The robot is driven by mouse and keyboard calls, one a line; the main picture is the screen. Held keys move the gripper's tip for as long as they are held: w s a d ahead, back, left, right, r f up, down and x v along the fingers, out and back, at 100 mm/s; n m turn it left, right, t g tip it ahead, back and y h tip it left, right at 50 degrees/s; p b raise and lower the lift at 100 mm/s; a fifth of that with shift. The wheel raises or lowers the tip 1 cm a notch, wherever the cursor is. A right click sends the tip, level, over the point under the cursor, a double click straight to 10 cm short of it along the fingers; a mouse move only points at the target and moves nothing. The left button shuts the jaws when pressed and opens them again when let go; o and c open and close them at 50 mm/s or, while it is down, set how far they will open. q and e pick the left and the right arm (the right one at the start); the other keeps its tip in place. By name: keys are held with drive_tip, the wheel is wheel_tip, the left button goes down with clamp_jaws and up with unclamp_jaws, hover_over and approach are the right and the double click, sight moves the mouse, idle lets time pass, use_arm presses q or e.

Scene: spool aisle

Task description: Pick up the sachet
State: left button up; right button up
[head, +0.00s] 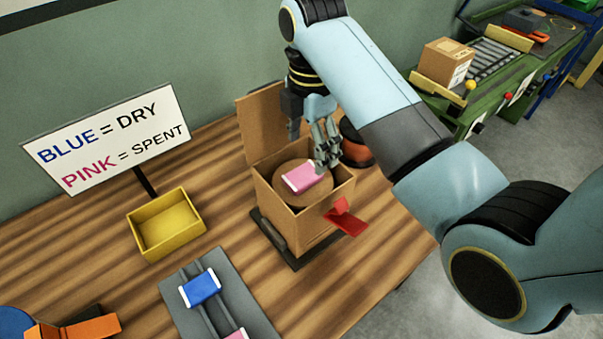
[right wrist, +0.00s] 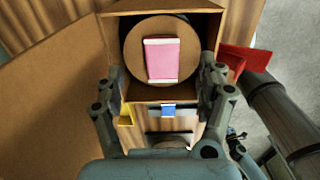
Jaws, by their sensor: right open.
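A pink sachet (head: 302,178) with white ends lies on top of a round brown spool (head: 287,198) inside an open cardboard box (head: 292,225). In the right wrist view the pink sachet (right wrist: 161,60) shows whole, just beyond and between the spread fingers. My right gripper (head: 323,147) is open and empty, above the back right part of the box and close to the sachet. It also shows in the right wrist view (right wrist: 163,92). A blue sachet (head: 201,289) and a partly cut-off pink sachet (head: 236,334) lie on a grey grooved tray (head: 246,303). My left gripper is out of view.
The box's raised flap (head: 262,122) stands at its back left; a red piece (head: 345,217) juts from its right front. A yellow tray (head: 166,226) stands empty beside a sign (head: 110,140) reading "BLUE = DRY, PINK = SPENT". An orange-black object (head: 352,147) sits behind the box.

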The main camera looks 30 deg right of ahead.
sight(308, 172)
drive_tip(key=shift+f, duration=0.35)
drive_tip(key=f, duration=0.1)
drive_tip(key=f+p, duration=0.1)
drive_tip(key=f, duration=0.2)
drive_tip(key=shift+s+a+f, duration=0.2)
drive_tip(key=shift+a, duration=0.05)
drive_tip(key=shift+f, duration=0.3)
drive_tip(key=shift+c, duration=0.5)
drive_tip(key=c, duration=1)
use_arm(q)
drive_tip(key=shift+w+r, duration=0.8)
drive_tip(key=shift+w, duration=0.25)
use_arm(e)
drive_tip(key=shift+c, duration=0.2)
